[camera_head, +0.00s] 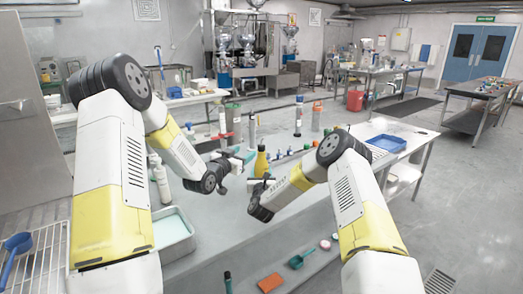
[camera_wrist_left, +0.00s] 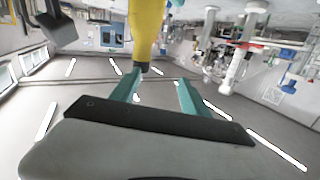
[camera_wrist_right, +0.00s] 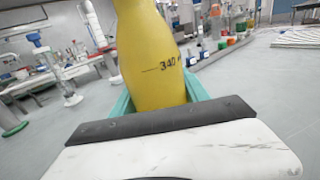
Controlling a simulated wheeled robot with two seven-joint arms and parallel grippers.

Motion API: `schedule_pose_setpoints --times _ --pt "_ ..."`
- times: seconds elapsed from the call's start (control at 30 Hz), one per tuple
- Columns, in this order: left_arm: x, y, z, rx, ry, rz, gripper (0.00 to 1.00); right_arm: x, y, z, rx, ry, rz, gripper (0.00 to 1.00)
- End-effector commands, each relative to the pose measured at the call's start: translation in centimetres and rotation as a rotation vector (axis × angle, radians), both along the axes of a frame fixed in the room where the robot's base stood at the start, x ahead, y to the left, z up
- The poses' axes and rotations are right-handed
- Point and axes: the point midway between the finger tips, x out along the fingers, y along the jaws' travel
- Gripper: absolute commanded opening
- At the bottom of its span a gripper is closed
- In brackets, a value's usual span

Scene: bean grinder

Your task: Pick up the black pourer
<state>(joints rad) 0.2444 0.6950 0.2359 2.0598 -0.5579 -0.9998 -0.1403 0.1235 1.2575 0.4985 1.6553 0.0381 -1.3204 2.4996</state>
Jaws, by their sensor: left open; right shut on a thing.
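The yellow bottle (camera_head: 261,165) stands upright in the middle of the head view, with a dark tip, the black pourer (camera_head: 261,148), on top. My right gripper (camera_head: 262,183) is shut on the bottle's body; the right wrist view shows the yellow bottle (camera_wrist_right: 152,55), marked 340, between its teal fingers. My left gripper (camera_head: 236,163) is open just left of the bottle. In the left wrist view the bottle (camera_wrist_left: 147,25) appears inverted, and its black pourer (camera_wrist_left: 141,67) is close to one fingertip of the open left gripper (camera_wrist_left: 160,77). I cannot tell whether they touch.
A tray of pale green liquid (camera_head: 172,232) stands on the bench at left. A blue tray (camera_head: 387,143) is at right. Small bottles and cylinders stand behind the yellow bottle. An orange item (camera_head: 270,283) and a green scoop (camera_head: 300,259) lie in front.

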Motion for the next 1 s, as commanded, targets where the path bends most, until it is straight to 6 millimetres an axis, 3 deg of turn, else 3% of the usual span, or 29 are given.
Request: schedule_pose_setpoints --times 0.1,0.2,0.5,0.77,1.0 --pt "-1.4 -1.4 0.6 -0.072 -0.026 -0.051 0.54 0.0 0.0 0.1 0.000 -0.001 0.000 0.00" --pt "-1.4 -2.2 0.9 -0.101 -0.037 -0.073 0.54 0.0 0.0 0.1 0.000 -0.001 0.000 0.00" --pt "2.8 -4.9 1.0 -0.105 -0.039 -0.076 0.54 0.0 0.0 0.1 0.000 -0.002 0.000 0.00" --pt "4.5 -6.0 0.9 -0.104 -0.037 -0.075 0.54 0.0 0.0 0.1 0.000 -0.002 0.000 0.00" --pt "7.5 -8.0 0.6 -0.104 -0.040 -0.074 0.54 0.0 0.0 0.1 0.000 -0.002 0.000 0.00"
